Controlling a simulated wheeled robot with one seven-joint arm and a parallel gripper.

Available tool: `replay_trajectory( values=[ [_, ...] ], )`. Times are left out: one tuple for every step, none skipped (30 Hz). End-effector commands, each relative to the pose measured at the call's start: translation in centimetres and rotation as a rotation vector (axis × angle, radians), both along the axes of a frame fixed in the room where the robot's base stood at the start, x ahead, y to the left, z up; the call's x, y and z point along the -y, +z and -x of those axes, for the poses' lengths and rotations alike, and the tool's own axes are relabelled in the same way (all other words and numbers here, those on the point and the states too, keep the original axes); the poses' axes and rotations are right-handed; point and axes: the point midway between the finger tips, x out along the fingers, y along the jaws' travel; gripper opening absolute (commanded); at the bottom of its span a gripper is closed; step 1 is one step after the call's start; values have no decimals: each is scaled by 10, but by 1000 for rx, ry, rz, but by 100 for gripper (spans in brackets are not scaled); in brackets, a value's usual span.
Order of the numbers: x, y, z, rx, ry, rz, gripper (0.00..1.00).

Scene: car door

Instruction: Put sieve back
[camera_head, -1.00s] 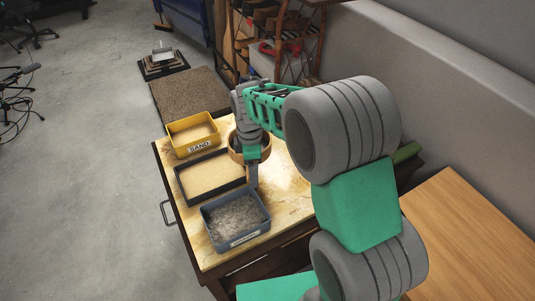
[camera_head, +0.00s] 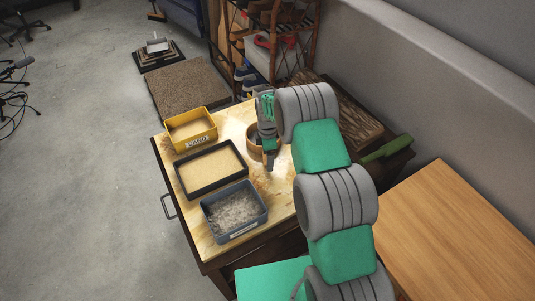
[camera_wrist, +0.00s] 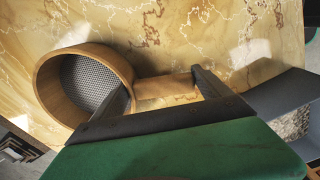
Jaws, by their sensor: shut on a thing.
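The sieve is a round wooden ring with a grey mesh and a short wooden handle. In the head view the sieve (camera_head: 253,143) is at the right-back part of the marble-topped table (camera_head: 281,205), partly hidden by my arm. In the wrist view the sieve's ring (camera_wrist: 70,55) is at the left, with its handle running right between my fingers. My gripper (camera_head: 268,163) is shut on the sieve; it also shows in the wrist view (camera_wrist: 165,92). Whether the sieve touches the tabletop is not clear.
Left of the sieve stand a yellow bin labelled SAND (camera_head: 191,130), a black-framed sand tray (camera_head: 240,177) and a blue-grey bin of grey material (camera_head: 235,212). A brown textured board (camera_head: 340,112) and a green-handled object (camera_head: 388,148) lie to the right.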

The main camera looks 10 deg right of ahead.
Motion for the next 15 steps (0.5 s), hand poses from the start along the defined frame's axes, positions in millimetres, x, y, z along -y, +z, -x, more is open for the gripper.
replay_trajectory(
  values=[
    [0, 1, -1, 2, 0, 0, 20],
    [0, 1, -1, 2, 0, 0, 20],
    [0, 1, -1, 2, 0, 0, 20],
    [0, 1, -1, 2, 0, 0, 20],
    [0, 0, 0, 1, 0, 0, 20],
    [0, -2, 0, 1, 0, 0, 20],
    [0, -3, 0, 1, 0, 0, 20],
    [0, -4, 0, 1, 0, 0, 20],
    [0, -2, 0, 0, 0, 0, 89],
    [0, -2, 0, 0, 0, 0, 92],
    [0, -2, 0, 0, 0, 0, 94],
    [0, -2, 0, 0, 0, 0, 98],
    [0, -2, 0, 0, 0, 0, 100],
    [0, -2, 0, 0, 0, 0, 100],
    [0, -2, 0, 0, 0, 0, 100]
  ],
)
